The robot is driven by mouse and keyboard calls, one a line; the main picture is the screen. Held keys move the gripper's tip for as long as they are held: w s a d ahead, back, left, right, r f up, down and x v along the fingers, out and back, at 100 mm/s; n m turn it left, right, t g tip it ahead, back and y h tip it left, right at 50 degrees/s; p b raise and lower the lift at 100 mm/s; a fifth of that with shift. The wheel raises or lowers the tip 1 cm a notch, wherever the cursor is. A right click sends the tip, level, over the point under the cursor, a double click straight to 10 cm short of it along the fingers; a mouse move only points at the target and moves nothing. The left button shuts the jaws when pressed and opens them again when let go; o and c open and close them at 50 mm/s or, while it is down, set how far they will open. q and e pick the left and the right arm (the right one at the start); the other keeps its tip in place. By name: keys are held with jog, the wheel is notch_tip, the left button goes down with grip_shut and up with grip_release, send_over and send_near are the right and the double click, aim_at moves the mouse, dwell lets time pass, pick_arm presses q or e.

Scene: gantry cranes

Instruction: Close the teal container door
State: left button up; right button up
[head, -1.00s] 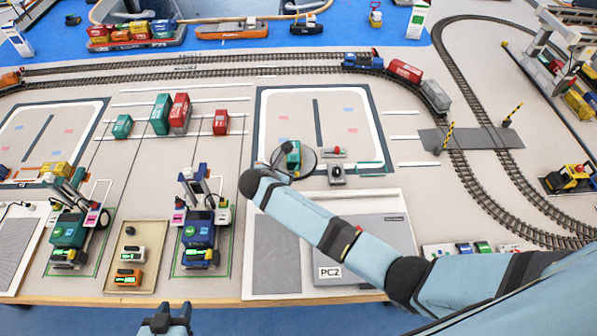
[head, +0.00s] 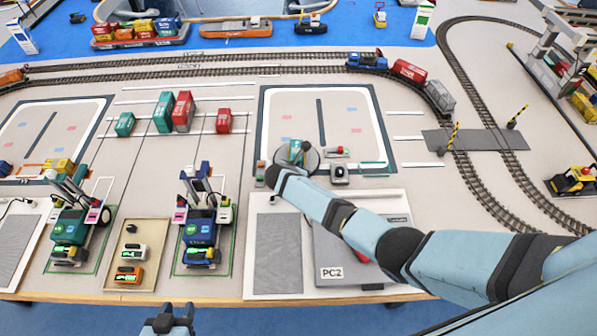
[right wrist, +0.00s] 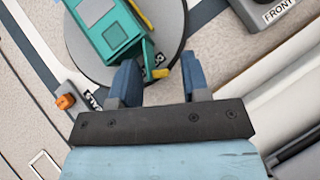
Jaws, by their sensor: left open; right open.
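The teal container (right wrist: 108,30) sits on a round grey disc (right wrist: 175,25) in the right wrist view, cut off by the top edge. A thin teal panel (right wrist: 149,50), likely its door, stands out at the container's near right side. A yellow piece (right wrist: 160,60) is beside the panel's lower end. My right gripper (right wrist: 158,72) is open, its blue fingers either side of the panel's near end; contact is unclear. In the head view the container (head: 296,148) is small and partly hidden by my right arm. My left gripper (head: 168,318) is open and empty at the bottom edge.
A control box marked FRONT (right wrist: 268,15) stands right of the disc. A small block with an orange knob (right wrist: 66,101) is at its left. The PC2 panel (head: 345,255) lies beneath my right arm.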

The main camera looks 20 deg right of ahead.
grip_shut()
jog(key=m+b, duration=0.1)
jog(key=m+g+h+b, duration=0.1)
jog(key=w+a+m+g+b, duration=0.1)
jog(key=shift+f+m+h, duration=0.25)
jog(key=shift+m+h, duration=0.15)
jog(key=shift+w+a+r+m+g+b, duration=0.15)
jog(key=shift+m+g+b, duration=0.15)
jog(key=shift+m+g, duration=0.25)
grip_release()
jog(key=shift+r, duration=0.3)
